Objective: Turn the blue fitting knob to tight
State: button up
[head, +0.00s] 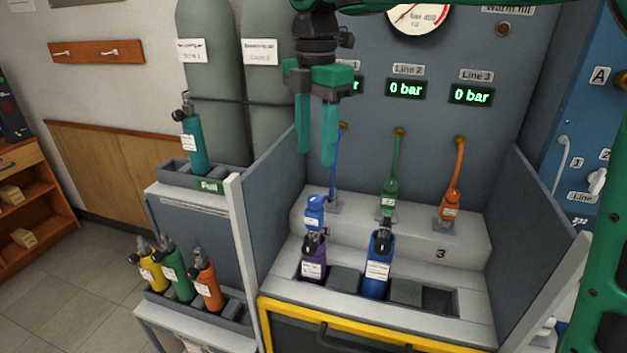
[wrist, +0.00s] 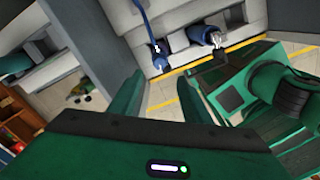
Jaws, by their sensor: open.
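The blue fitting (head: 315,212) is at the lower end of the blue hose (head: 337,165) at the left of the bench, just above and behind the purple cylinder (head: 312,260). I cannot make out its knob or how far it is turned. My gripper (head: 316,160) is open and empty, with its fingers pointing down above the blue fitting and clearly apart from it. In the wrist view, what looks like the blue fitting (wrist: 159,58) shows beyond the gap between my fingers.
A blue cylinder (head: 378,268) stands right of the purple one in the rack. The green fitting (head: 388,205) and orange fitting (head: 449,212) stand to the right. A grey side panel (head: 275,195) bounds the bench at left, and a yellow edge (head: 350,325) runs along the front.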

aim_at(315, 197)
notch_tip(315, 197, down, 11)
jog(key=shift+r, duration=0.1)
dwell(0.4)
jog(key=shift+c, duration=0.2)
